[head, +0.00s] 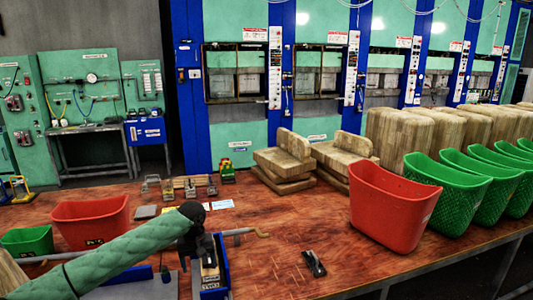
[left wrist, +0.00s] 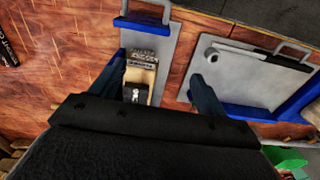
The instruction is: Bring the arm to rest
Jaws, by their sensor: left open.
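My left arm comes in from the left in the head view, and its gripper (head: 207,252) hangs low over the front of the table. In the left wrist view the gripper (left wrist: 155,95) is open, its two dark fingers spread apart. Between and beyond them is a small beige and black piece (left wrist: 140,78) on a grey metal plate with a blue edge and a handle (left wrist: 160,42). I cannot tell from this view whether the fingers touch the piece. My right gripper is not in view.
The wooden table (head: 290,225) carries a red bin (head: 390,208) and several green bins (head: 455,190) at right. Another red bin (head: 90,222) and a small green bin (head: 28,241) stand at left. A small black item (head: 313,263) lies front centre. Blue-green presses (head: 232,143) stand behind.

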